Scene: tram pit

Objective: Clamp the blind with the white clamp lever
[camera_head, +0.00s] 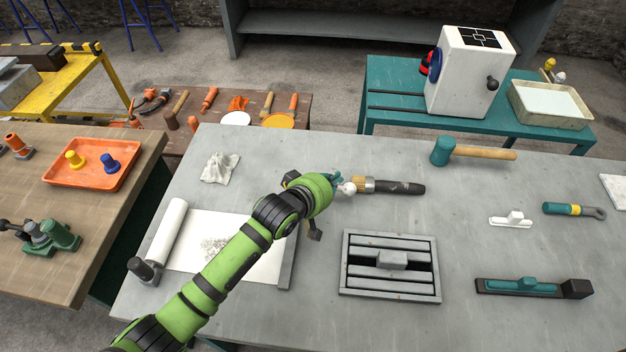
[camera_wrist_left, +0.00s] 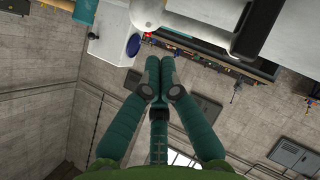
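The white blind (camera_head: 212,243) lies partly unrolled on the grey table at left, with its roll (camera_head: 170,232) on its left and a grey bar (camera_head: 290,262) along its right edge. The white clamp lever's round knob (camera_head: 347,188) shows just right of my left gripper (camera_head: 336,180); my gripper and arm hide the rest. In the left wrist view, the knob (camera_wrist_left: 147,13) and a pale rod lie past my left fingertips (camera_wrist_left: 159,66), which are together with nothing between them. I cannot tell whether they touch the lever. A black lever (camera_head: 314,232) stands lower on the bar. My right gripper is out of view.
A slatted grey frame (camera_head: 390,287), a mallet (camera_head: 480,152), a white float (camera_head: 511,221) and a teal-handled tool (camera_head: 575,210) lie farther right. A crumpled cloth (camera_head: 220,167) lies behind the blind. The table's front middle is clear.

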